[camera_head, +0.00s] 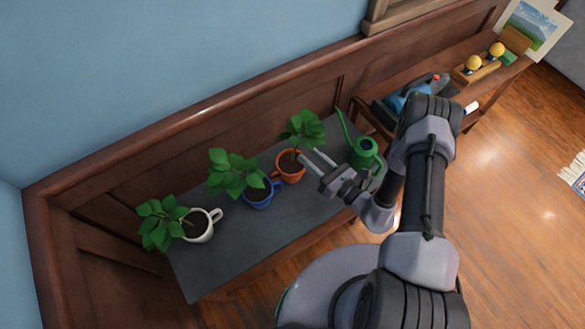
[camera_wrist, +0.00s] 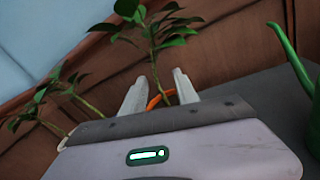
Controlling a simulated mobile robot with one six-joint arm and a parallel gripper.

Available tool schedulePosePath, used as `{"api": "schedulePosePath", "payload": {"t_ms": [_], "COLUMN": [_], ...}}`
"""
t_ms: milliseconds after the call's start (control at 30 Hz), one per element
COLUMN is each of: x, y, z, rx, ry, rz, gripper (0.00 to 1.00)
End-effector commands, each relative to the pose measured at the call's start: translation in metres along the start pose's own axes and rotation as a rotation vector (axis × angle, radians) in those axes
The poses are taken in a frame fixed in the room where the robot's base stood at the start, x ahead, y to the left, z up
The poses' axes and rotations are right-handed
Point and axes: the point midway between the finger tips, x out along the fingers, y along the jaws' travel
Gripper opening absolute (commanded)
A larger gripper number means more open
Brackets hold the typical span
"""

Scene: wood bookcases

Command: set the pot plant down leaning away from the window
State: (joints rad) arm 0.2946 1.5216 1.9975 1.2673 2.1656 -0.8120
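Three pot plants stand in a row on a dark-topped bench (camera_head: 235,255): one in a white mug (camera_head: 203,230), one in a blue mug (camera_head: 258,200) and one in an orange mug (camera_head: 290,168). The white and blue mugs' plants lean left; the orange mug's plant (camera_head: 304,130) rises towards the wall, slightly right. My gripper (camera_head: 308,155) is at the right side of the orange mug, fingers apart. In the wrist view an orange curved edge (camera_wrist: 160,97) shows between the fingertips (camera_wrist: 160,75); I cannot tell whether they touch it. A wooden frame (camera_head: 395,14), perhaps the window's, is on the wall.
A green watering can (camera_head: 363,152) stands right of the orange mug, close to my arm; its spout shows in the wrist view (camera_wrist: 290,58). A wooden shelf with a blue item (camera_head: 403,97) and yellow knobs (camera_head: 473,62) is farther right. The bench front is clear.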

Motion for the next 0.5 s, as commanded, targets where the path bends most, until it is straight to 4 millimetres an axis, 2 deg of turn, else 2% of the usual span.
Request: {"api": "schedulePosePath", "payload": {"t_ms": [100,267,400,500], "x": [0.024,0.041,0.07,0.083], "y": [0.0,0.0,-0.002,-0.002], "z": [-0.002,-0.001,-0.002,-0.001], "rx": [-0.002,-0.001,-0.003,-0.001], "ry": [-0.001,-0.001,-0.002,-0.001], "rz": [0.003,0.004,0.005,0.004], "gripper": [0.36,0.36,0.36,0.36]}}
